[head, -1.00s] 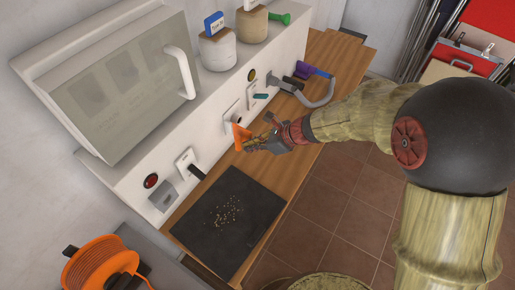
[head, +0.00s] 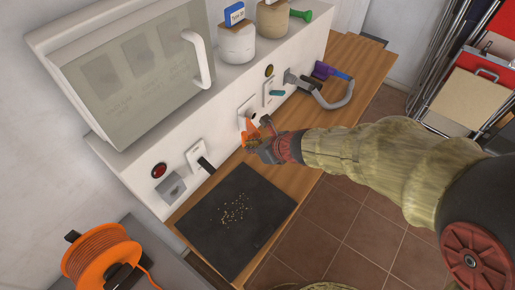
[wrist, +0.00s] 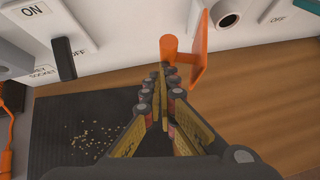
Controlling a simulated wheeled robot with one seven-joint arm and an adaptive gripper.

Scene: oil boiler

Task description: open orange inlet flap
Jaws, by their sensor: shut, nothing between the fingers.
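The orange inlet flap (head: 247,130) is on the front of the white boiler panel, partly hidden behind my gripper in the head view. In the wrist view the flap's orange plate (wrist: 200,55) juts out from the panel, with a short orange cylinder (wrist: 170,48) on its left. A white round inlet (wrist: 228,19) shows to the right of the plate. My gripper (head: 256,141) is at the flap. Its fingertips (wrist: 162,74) are together and empty, just in front of the cylinder; I cannot tell whether they touch it.
A black mat (head: 236,220) with scattered grains lies on the wooden counter (head: 345,75). A black lever (wrist: 64,59) sticks out left of the flap. A grey curved handle (head: 335,100) is farther along the panel. An orange cable reel (head: 100,258) stands at lower left.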

